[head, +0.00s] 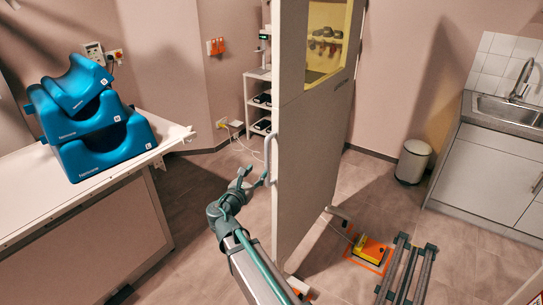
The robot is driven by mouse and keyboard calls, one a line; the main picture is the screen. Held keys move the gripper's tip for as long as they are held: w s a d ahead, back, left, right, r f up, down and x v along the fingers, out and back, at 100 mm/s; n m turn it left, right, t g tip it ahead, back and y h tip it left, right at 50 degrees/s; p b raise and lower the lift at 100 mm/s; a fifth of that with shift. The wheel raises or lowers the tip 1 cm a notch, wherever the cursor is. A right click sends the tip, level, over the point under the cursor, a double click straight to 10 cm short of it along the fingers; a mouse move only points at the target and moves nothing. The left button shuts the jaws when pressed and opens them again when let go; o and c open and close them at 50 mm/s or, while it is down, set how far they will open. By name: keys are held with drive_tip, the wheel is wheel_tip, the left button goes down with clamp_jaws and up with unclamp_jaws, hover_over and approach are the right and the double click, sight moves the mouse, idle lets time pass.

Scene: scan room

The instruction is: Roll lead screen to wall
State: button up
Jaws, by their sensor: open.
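The lead screen (306,150) stands upright in the middle of the head view, a tall pale panel with a yellow-tinted window (327,42) near its top. A light vertical handle (268,158) is on its left edge. My gripper (254,178) is open, just left of the screen and close to the lower part of the handle. I cannot tell whether a finger touches the handle. A foot of the screen (338,212) shows at the floor on its right side. The wall (400,60) is behind the screen.
Blue cushions (90,120) lie on a white table (60,195) at left. A shelf (257,100) stands behind the screen. A yellow device (372,250) sits within an orange floor outline, near a dark slatted frame (407,270). A bin (412,160) and sink cabinet (490,170) are at right.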

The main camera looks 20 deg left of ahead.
sight(266, 158)
drive_tip(key=w+p, duration=0.1)
drive_tip(key=w, duration=0.2)
drive_tip(key=w+n+p, duration=0.1)
drive_tip(key=w, duration=0.2)
drive_tip(key=w+n+p, duration=0.1)
drive_tip(key=w, duration=0.2)
drive_tip(key=shift+r, duration=0.25)
drive_tip(key=shift+w+d+f+p, duration=0.15)
drive_tip(key=shift+w+p, duration=0.15)
drive_tip(key=shift+w, duration=0.5)
clamp_jaws()
